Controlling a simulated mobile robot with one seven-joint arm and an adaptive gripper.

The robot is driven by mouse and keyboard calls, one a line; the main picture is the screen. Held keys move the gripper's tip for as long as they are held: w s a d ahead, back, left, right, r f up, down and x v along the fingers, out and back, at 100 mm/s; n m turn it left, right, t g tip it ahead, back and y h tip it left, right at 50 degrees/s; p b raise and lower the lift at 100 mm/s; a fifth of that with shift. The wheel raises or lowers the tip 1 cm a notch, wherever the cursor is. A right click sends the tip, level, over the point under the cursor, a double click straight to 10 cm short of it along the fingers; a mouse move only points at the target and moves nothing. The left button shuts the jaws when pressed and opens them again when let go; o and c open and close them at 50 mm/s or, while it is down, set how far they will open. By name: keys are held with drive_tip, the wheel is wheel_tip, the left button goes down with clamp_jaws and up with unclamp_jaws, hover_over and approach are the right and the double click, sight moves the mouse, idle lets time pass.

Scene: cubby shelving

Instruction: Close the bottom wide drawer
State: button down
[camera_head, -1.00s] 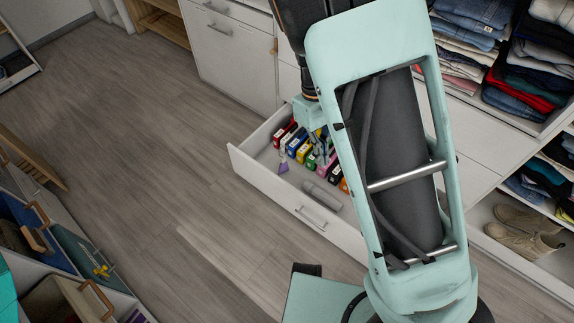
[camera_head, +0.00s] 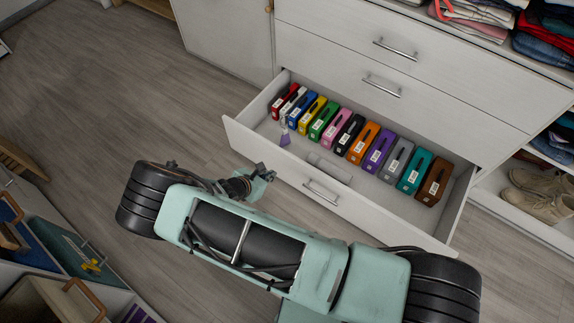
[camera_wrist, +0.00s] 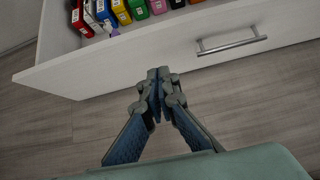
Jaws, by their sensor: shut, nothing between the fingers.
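The bottom wide drawer (camera_head: 268,165) is pulled out of the white cabinet. It holds a row of several coloured boxes (camera_head: 357,144), a small purple item and a grey cylinder (camera_head: 330,167). Its bar handle (camera_head: 321,192) is on the front panel. In the wrist view the drawer front (camera_wrist: 180,58) crosses the top, with the handle (camera_wrist: 231,44) at upper right. My gripper (camera_wrist: 158,76) is shut and empty, its fingertips close to the lower edge of the drawer front, left of the handle. Whether they touch it I cannot tell. In the head view my gripper (camera_head: 262,176) is by the drawer's left front.
Two shut drawers (camera_head: 385,70) are above the open one. Shelves with folded clothes and shoes (camera_head: 540,188) stand at the right. Open bins (camera_head: 75,255) are at the lower left. The wooden floor (camera_head: 120,110) left of the drawer is clear.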

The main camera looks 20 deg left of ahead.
drive_tip(key=b, duration=0.5)
approach(292, 162)
drive_tip(key=x, duration=0.5)
drive_tip(key=shift+s+f, duration=0.2)
drive_tip(key=shift+f, duration=0.05)
drive_tip(key=shift+w+d+r, duration=0.1)
drive_tip(key=shift+w+d, duration=0.1)
drive_tip(key=shift+w, duration=0.25)
drive_tip(key=shift+w, duration=0.1)
